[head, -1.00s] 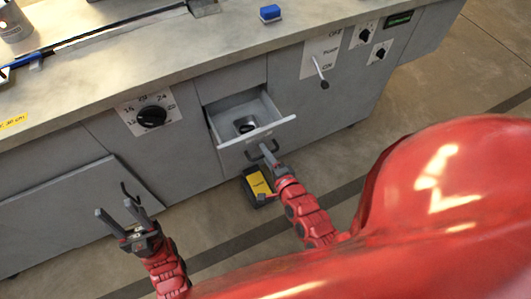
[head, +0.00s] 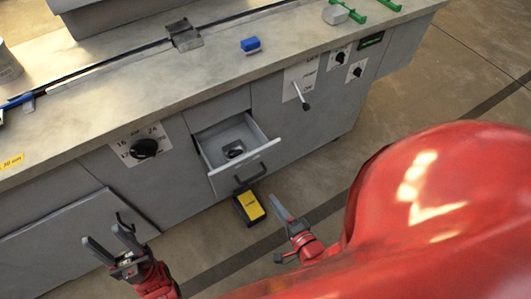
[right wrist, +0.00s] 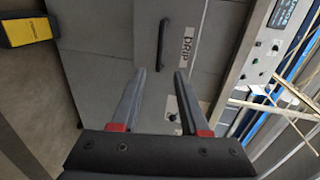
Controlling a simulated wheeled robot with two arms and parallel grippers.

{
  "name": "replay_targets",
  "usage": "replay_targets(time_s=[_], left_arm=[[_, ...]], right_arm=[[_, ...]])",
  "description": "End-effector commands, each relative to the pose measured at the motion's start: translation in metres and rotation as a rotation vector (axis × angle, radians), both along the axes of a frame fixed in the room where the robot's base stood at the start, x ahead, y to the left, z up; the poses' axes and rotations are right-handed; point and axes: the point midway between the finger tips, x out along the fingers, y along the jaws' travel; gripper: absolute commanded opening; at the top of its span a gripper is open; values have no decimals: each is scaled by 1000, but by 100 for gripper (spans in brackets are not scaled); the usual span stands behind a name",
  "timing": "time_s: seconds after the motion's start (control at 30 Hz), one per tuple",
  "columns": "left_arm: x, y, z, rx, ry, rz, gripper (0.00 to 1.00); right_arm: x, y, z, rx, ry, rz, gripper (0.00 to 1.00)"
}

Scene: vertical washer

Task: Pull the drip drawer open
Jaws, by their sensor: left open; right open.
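The drip drawer (head: 214,186) stands pulled out of the grey cabinet in the head view, with a dark round item (head: 234,150) inside. Its black handle (head: 250,175) is on the front face. In the right wrist view the handle (right wrist: 163,42) lies beyond my fingertips, beside a DRIP label (right wrist: 187,43). My right gripper (head: 276,228) is open and empty, apart from the handle, below and right of it in the head view. My left gripper (head: 102,234) is open and empty in front of the lower left panel.
A yellow and black box (head: 249,209) sits on the floor below the drawer; it also shows in the right wrist view (right wrist: 27,28). A lever (head: 300,96) and knobs (head: 144,148) stick out of the cabinet front.

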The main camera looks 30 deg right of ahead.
Motion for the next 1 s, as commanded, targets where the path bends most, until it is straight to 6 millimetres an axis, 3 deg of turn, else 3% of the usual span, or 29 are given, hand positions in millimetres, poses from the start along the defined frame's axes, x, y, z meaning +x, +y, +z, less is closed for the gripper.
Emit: replay_targets(time_s=[0.1,0.33,0.87,1.0], left_arm=[[0,0,9,0,0,0,50],[0,0,11,0,0,0,50],[0,0,11,0,0,0,50],[0,0,12,0,0,0,50]], right_arm=[[-21,0,5,0,3,1,45],[-36,-1,7,0,1,1,45],[-35,-2,8,-4,-5,0,45],[-14,-13,34,-125,-122,-17,45]])
